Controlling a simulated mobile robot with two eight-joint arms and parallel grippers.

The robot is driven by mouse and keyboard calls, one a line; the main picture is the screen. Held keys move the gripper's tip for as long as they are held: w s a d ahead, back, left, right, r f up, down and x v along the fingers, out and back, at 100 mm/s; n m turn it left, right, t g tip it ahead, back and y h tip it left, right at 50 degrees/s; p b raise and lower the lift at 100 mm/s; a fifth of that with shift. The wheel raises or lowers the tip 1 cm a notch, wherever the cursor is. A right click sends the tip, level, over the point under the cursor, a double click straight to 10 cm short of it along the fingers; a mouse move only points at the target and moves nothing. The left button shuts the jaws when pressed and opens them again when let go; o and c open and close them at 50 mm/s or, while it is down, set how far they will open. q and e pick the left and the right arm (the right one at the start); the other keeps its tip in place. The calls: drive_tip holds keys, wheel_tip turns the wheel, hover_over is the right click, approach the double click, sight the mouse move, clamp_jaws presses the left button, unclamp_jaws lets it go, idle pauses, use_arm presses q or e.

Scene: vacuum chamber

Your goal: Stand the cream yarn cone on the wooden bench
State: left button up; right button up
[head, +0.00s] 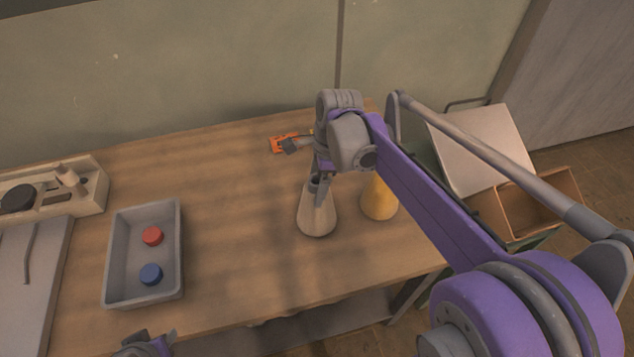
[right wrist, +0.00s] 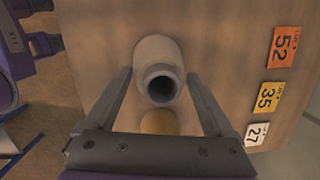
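The cream yarn cone (head: 317,220) stands upright on the wooden bench (head: 235,225), narrow end up. It also shows in the right wrist view (right wrist: 156,52), with its dark top hole facing me. My right gripper (head: 318,193) is over the cone, pointing down. Its fingers (right wrist: 159,78) are open on either side of the cone's top, with a visible gap on each side. My left gripper (head: 150,343) is low at the bottom edge of the head view, fingers apart and empty, only partly in view.
A yellow cone (head: 378,200) stands close to the right of the cream one. A grey tray (head: 112,255) with a red and a blue round piece is at left. Orange (right wrist: 283,48), yellow (right wrist: 269,98) and white (right wrist: 257,134) number tags lie on the bench. The bench between tray and cones is clear.

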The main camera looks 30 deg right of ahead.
drive_tip(key=shift+o, duration=0.5)
wheel_tip(320, 180, up, 12)
drive_tip(key=s+d+f, duration=0.1)
drive_tip(key=d, duration=0.1)
drive_tip(key=s+a+f+n+t, duration=0.2)
drive_tip(key=s+a+f+n, duration=0.2)
drive_tip(key=n, duration=0.7)
drive_tip(key=s+a+f+n+t+h, duration=0.1)
drive_tip(key=s+a+f+n, duration=0.3)
drive_tip(key=s+f+n, duration=0.5)
wheel_tip(320, 180, down, 2)
drive_tip(key=shift+a+f+n+t+h+p, duration=0.3)
drive_tip(key=shift+a+n+t+p, duration=0.15)
drive_tip(key=shift+n+t, duration=0.55)
drive_tip(key=shift+d, duration=0.1)
